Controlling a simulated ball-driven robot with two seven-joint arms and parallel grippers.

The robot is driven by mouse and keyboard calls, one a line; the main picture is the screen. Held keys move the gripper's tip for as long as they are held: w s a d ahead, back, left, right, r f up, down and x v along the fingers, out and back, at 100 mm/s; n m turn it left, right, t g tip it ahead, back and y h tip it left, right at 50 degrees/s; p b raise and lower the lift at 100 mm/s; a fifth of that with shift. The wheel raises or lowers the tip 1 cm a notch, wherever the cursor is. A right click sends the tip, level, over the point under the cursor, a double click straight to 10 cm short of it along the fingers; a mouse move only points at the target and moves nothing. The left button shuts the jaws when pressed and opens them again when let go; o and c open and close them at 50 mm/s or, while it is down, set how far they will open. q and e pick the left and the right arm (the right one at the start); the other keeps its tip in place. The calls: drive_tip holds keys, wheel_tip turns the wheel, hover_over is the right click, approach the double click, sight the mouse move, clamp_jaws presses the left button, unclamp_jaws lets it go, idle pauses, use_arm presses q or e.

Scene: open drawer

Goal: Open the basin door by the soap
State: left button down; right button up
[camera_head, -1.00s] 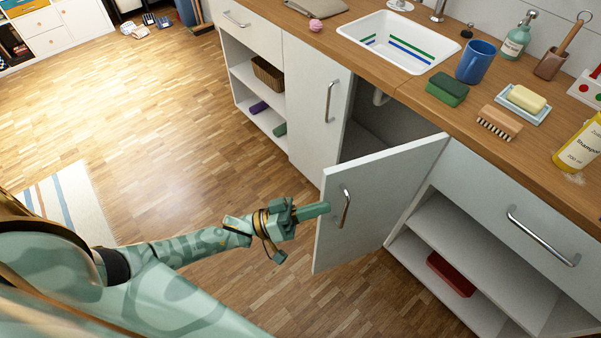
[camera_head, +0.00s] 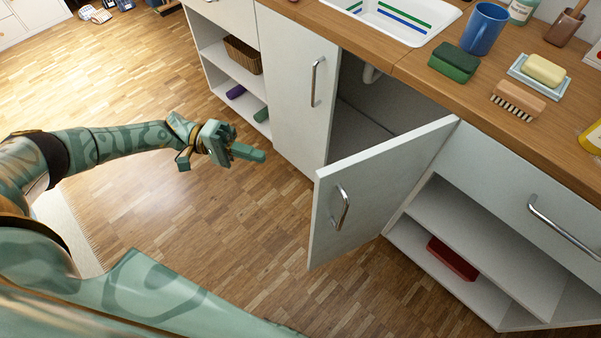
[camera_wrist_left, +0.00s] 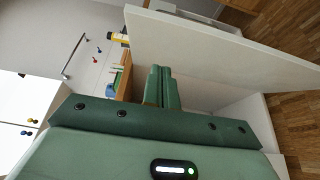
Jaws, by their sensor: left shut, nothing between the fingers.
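The basin door (camera_head: 375,190) below the sink, on the soap side, stands wide open, swung out from the cabinet. The soap (camera_head: 543,70) lies in a pale blue dish on the counter above. My left gripper (camera_head: 250,153) is shut and empty, in the air left of the door and apart from its handle. In the left wrist view the closed fingers (camera_wrist_left: 158,88) show in front of the open door (camera_wrist_left: 215,50). My right gripper is not in view.
The other basin door (camera_head: 300,85) is closed, with a vertical handle. The cupboard inside (camera_head: 365,130) shows a drain pipe. An open shelf unit with a red box (camera_head: 452,258) stands right of the open door. The wooden floor (camera_head: 200,260) in front is clear.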

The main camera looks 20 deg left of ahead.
use_arm(q)
drive_tip(key=s+d, duration=0.1)
drive_tip(key=d, duration=1.1)
drive_tip(key=shift+s, duration=0.35)
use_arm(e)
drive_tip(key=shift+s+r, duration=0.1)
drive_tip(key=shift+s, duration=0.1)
use_arm(q)
drive_tip(key=shift+d+r, duration=0.1)
